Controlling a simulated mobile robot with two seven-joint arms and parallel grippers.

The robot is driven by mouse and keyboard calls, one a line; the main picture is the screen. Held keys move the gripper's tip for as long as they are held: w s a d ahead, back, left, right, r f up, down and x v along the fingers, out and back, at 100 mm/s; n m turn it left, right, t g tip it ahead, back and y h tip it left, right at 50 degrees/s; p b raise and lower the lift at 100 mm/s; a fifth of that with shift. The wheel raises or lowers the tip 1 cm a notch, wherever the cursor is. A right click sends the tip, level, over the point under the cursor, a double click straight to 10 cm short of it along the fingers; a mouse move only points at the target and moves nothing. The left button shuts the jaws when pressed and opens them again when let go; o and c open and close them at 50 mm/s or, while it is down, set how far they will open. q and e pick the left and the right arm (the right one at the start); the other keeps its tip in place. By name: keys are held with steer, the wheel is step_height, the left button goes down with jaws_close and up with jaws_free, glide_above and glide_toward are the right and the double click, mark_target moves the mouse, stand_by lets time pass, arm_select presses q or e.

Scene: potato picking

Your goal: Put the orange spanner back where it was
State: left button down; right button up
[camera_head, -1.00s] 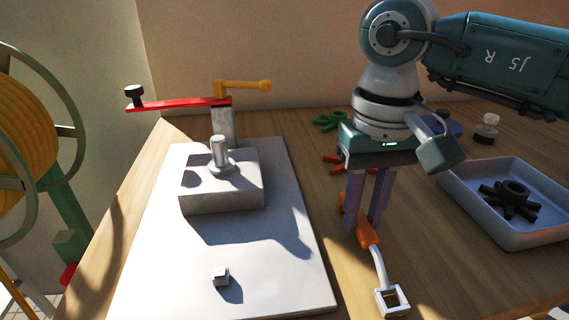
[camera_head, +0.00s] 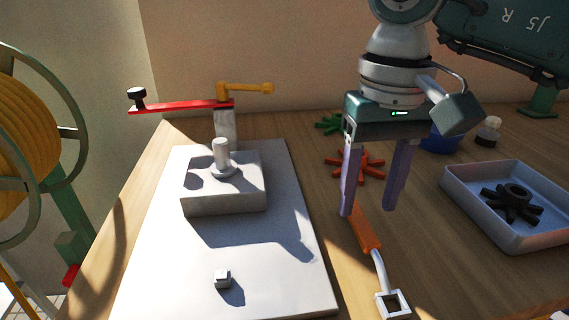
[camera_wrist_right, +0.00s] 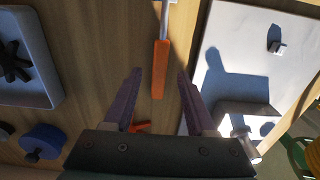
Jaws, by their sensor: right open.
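The orange spanner (camera_head: 366,232) lies on the wooden table just right of the white board. Its orange handle points away from me, and its pale shaft ends in a square white head near the front. My right gripper (camera_head: 368,212) is open above the handle's far end, with its fingers apart and nothing between them in its grip. In the right wrist view the spanner's handle (camera_wrist_right: 160,68) shows between the two spread fingers (camera_wrist_right: 158,72), apart from both. My left gripper is in neither view.
A grey-blue tray (camera_head: 470,213) holds a black star knob (camera_head: 512,203). Red (camera_head: 370,168) and green (camera_head: 330,123) star knobs lie behind.

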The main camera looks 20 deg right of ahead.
mark_target(364, 225)
step_height(364, 225, up, 8)
steer(key=shift+r, duration=0.2)
stand_by(0.3)
